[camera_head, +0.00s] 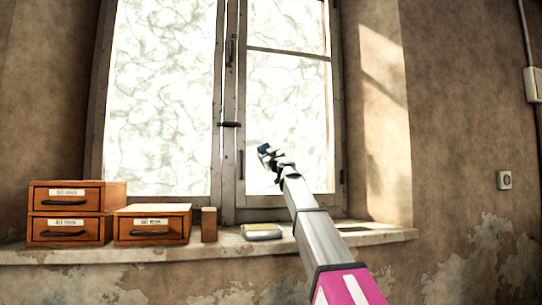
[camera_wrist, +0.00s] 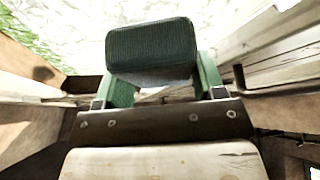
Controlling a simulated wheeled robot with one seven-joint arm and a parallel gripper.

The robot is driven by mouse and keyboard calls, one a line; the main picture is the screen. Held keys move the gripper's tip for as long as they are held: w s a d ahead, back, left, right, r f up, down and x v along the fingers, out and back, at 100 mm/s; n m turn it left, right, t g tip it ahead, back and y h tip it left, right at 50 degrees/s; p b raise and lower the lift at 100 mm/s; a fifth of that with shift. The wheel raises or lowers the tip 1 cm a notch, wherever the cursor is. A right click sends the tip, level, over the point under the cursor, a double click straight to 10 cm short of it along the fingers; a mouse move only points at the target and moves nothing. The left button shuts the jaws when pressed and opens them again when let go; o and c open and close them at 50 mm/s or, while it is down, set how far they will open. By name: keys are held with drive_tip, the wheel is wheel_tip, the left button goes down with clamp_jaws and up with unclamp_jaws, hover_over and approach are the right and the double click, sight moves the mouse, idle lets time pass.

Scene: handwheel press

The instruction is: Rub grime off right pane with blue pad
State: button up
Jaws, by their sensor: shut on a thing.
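The right pane (camera_head: 288,85) is bright and covered with pale grey, vein-like grime in the head view. My gripper (camera_head: 267,156) is raised in front of its lower left part. It is shut on the dark blue pad (camera_head: 264,148). In the wrist view, the ribbed pad (camera_wrist: 151,50) sits between the two green fingers of my gripper (camera_wrist: 160,85), with the marbled glass beyond it. I cannot tell whether the pad touches the glass. My arm and gripper hide a small lower part of the pane.
The recess wall (camera_head: 380,120) bounds the right side.

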sight(314, 151)
drive_tip(key=shift+r, duration=0.2)
drive_tip(key=shift+w+d, duration=1.15)
drive_tip(key=shift+d, duration=2.8)
drive_tip(key=shift+w+d, duration=1.15)
drive_tip(key=shift+d, duration=2.75)
drive_tip(key=shift+w+d, duration=1.15)
drive_tip(key=shift+d, duration=2.8)
drive_tip(key=shift+a, duration=0.1)
drive_tip(key=shift+s+a, duration=0.3)
drive_tip(key=shift+a, duration=0.5)
drive_tip(key=shift+s+a, duration=0.3)
drive_tip(key=shift+a, duration=0.45)
drive_tip(key=s+a, duration=0.3)
drive_tip(key=a, duration=1)
drive_tip(key=shift+s+a, duration=0.35)
drive_tip(key=shift+a, duration=0.05)
